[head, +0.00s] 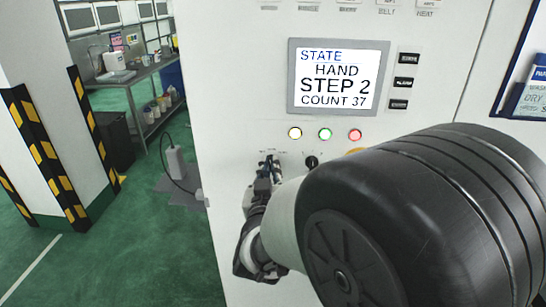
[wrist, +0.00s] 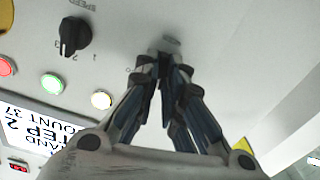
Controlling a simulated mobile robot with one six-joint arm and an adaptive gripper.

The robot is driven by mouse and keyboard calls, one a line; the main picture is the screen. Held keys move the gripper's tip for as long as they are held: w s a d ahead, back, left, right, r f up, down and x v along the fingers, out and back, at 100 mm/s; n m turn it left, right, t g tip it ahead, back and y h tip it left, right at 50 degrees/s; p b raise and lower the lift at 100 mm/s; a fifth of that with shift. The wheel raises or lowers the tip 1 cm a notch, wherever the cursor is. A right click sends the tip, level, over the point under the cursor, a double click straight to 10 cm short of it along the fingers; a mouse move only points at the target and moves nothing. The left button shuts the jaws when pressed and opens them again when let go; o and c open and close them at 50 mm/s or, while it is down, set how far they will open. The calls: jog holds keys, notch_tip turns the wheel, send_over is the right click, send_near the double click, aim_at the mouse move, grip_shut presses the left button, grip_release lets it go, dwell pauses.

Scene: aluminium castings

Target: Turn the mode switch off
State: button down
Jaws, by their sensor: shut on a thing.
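The white control panel (head: 240,100) fills the middle of the head view. My gripper (head: 269,168) is at the panel, below and left of the screen, with its fingertips at a small labelled control. In the wrist view my gripper (wrist: 168,62) has its fingers closed together against the panel. They are shut on the mode switch, which they hide almost wholly, so I cannot read its position. The screen (head: 338,79) reads STATE HAND, STEP 2, COUNT 37.
A black SPEED knob (wrist: 75,37) stands beside my fingers; it also shows in the head view (head: 311,162). A yellow lamp (head: 295,133), green lamp (head: 325,134) and red lamp (head: 355,135) sit above. My arm covers the lower right. A striped pillar (head: 40,130) stands at left.

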jog(key=n+p, duration=0.2)
jog(key=n, duration=0.5)
dwell(0.6)
jog(key=c, duration=1.7)
grip_release()
jog(key=shift+s, duration=0.1)
jog(key=s, duration=0.7)
jog(key=shift+s+a, duration=0.15)
